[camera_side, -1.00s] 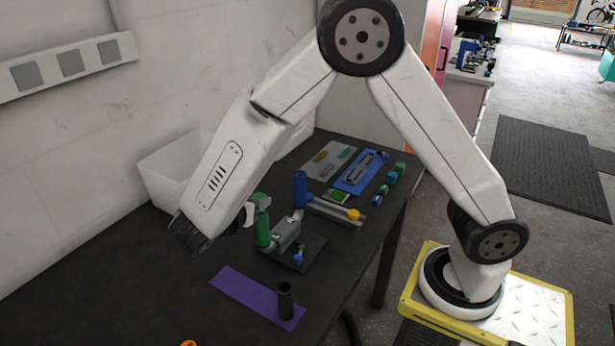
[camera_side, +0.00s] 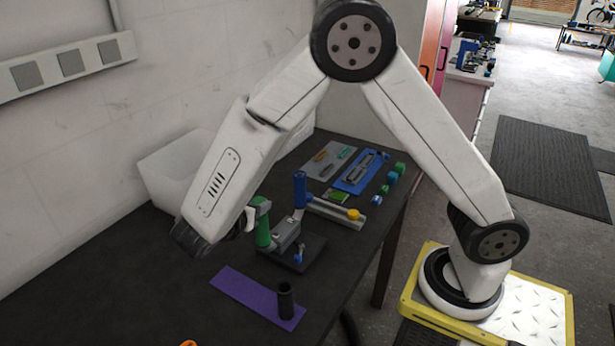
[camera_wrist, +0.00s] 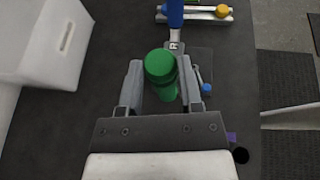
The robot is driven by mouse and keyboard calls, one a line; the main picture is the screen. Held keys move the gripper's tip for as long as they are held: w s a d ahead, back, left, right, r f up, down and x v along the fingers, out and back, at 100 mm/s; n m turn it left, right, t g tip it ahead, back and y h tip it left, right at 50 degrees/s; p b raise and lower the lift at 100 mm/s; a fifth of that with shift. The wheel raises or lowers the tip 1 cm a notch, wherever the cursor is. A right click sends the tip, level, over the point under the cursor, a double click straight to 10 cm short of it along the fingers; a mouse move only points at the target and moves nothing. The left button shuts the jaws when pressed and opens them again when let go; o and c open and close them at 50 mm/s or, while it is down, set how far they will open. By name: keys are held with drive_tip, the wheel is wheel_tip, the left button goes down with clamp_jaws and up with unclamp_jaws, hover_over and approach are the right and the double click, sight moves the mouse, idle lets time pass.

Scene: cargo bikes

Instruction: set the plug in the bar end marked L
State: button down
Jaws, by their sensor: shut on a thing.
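The handlebar stand has a black base (camera_side: 312,250), a green grip (camera_side: 263,232) on one bar end and a blue grip (camera_side: 299,190) on the other. An R mark (camera_wrist: 174,46) shows beside the blue grip in the wrist view; I see no L mark. My gripper (camera_wrist: 160,68) is shut on a green plug, whose round top (camera_wrist: 159,64) faces the wrist camera. The plug is above the green grip (camera_wrist: 168,90), which it partly covers. Whether they touch is hidden. In the side view my wrist largely hides the fingers.
A purple mat (camera_side: 240,293) with a black cup (camera_side: 286,300) lies in front. A white bin (camera_side: 165,172) stands against the wall. A grey tray (camera_side: 322,160), a blue tray (camera_side: 352,184) and small coloured parts lie toward the back. A bar with a yellow knob (camera_side: 353,214) lies behind the stand.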

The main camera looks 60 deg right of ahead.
drive_tip(key=shift+f, duration=0.25)
idle(0.7)
drive_tip(key=shift+c, duration=0.9)
unclamp_jaws()
drive_tip(key=v, duration=0.7)
drive_tip(key=shift+a, duration=0.4)
drive_tip(key=shift+r, duration=0.1)
